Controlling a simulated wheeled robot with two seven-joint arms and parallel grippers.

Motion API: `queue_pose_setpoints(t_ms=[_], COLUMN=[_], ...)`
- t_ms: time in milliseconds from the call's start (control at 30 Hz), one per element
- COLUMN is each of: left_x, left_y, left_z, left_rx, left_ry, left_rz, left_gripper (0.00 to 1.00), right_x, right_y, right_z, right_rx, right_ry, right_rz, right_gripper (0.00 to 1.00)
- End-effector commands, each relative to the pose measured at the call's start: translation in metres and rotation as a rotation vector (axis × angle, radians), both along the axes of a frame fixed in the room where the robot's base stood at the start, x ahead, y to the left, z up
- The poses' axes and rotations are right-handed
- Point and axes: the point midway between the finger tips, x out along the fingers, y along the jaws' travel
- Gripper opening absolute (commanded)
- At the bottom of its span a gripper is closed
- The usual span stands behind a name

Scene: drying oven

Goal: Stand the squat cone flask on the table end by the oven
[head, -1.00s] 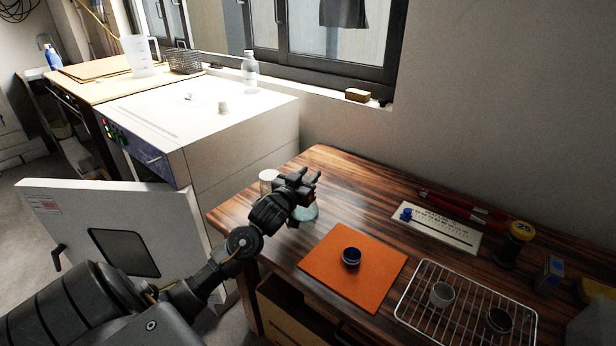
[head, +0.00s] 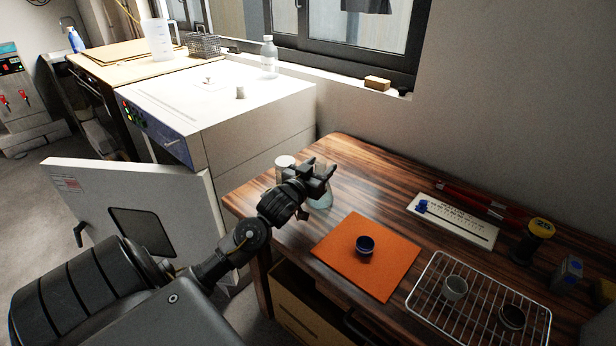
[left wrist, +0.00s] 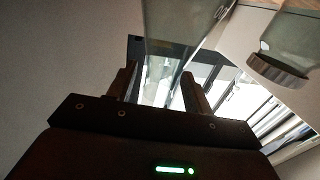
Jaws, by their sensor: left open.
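The squat cone flask (head: 321,202) is clear, faintly green glass. In the head view it stands on the wooden table's end nearest the oven, partly hidden by my left gripper. My left gripper (head: 326,174) is open at the flask's upper part. In the left wrist view clear glass (left wrist: 172,40) shows beyond and between the two open fingers (left wrist: 160,88); whether they touch it I cannot tell. The white oven (head: 225,105) stands left of the table, its door (head: 75,190) open. My right gripper is not in view.
A white-lidded jar (head: 285,161) stands close left of the flask; its lid shows in the left wrist view (left wrist: 278,70). An orange mat (head: 340,262) holds a dark small bowl (head: 365,246). A wire rack (head: 432,310) with two cups lies front right. Bare wood lies behind the mat.

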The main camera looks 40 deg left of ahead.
Motion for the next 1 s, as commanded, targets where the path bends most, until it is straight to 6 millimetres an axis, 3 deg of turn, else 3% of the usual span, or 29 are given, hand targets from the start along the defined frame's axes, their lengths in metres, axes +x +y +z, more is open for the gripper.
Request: queue_pose_setpoints(t_ms=[200,433,600,1000], left_x=[-0.048,-0.083,-0.093,-0.094], left_y=[-0.009,-0.015,-0.017,-0.017], left_z=[-0.002,-0.001,0.0,0.0], left_rx=[-0.003,0.0,0.0,-0.001], left_ry=[0.003,0.002,0.001,0.0], left_rz=[-0.001,-0.001,-0.001,-0.001], left_gripper=[0.51,0.51,0.51,0.51], right_x=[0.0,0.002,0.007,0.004], right_y=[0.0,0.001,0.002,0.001], right_z=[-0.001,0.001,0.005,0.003], right_rx=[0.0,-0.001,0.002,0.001], right_ry=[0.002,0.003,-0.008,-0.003], right_rz=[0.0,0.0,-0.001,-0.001], right_gripper=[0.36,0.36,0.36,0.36])
